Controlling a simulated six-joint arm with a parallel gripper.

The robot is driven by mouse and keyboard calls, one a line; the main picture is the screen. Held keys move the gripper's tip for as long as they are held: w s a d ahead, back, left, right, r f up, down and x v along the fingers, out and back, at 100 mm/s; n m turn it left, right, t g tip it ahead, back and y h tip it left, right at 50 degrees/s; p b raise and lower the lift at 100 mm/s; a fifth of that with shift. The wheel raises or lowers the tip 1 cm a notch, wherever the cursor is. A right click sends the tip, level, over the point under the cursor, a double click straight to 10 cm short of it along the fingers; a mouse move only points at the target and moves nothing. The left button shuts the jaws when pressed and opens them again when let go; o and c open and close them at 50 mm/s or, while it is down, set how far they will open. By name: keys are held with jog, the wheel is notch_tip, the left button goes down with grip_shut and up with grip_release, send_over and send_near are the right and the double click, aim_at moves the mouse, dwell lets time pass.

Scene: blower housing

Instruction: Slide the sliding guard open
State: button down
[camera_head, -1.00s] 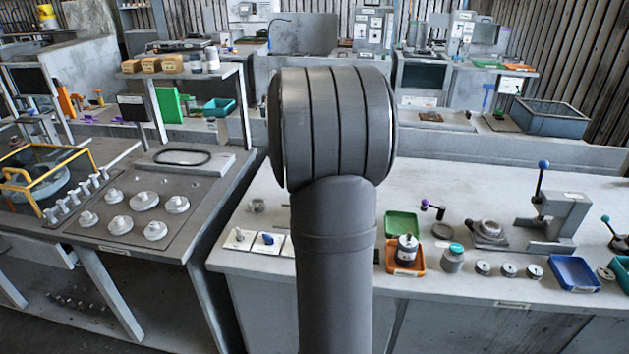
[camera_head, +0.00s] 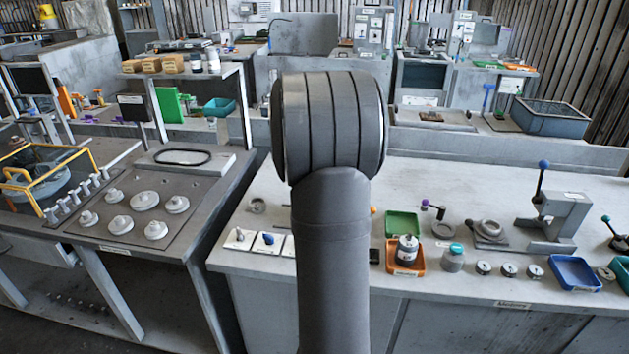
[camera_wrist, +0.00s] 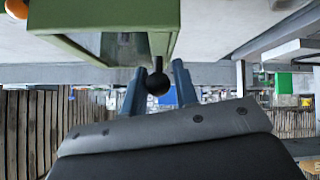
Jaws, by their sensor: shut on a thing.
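In the wrist view, a green-framed part (camera_wrist: 100,20), which looks like the sliding guard, reaches down from the top edge. A black ball knob (camera_wrist: 158,84) on a short dark stem sits below its lower edge. My gripper (camera_wrist: 158,86) has its two blue-grey fingers on either side of this knob and is shut on it. In the head view my own arm hides the gripper, the knob and the green part.
A yellow-framed clear cover (camera_head: 62,178) stands on the left bench. On the right bench are a green tray (camera_head: 403,223), an orange tray (camera_head: 406,268), a blue tray (camera_head: 574,272) and a lever press (camera_head: 556,215). An orange ball (camera_wrist: 17,8) shows in the wrist view's top left.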

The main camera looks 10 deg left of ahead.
jog(key=a, duration=0.9)
jog(key=shift+a, duration=0.25)
jog(key=shift+r, duration=0.1)
jog(key=c, duration=1.3)
grip_release()
jog(key=shift+o, duration=0.2)
jog(key=v, duration=1.7)
jog(key=shift+s, duration=0.1)
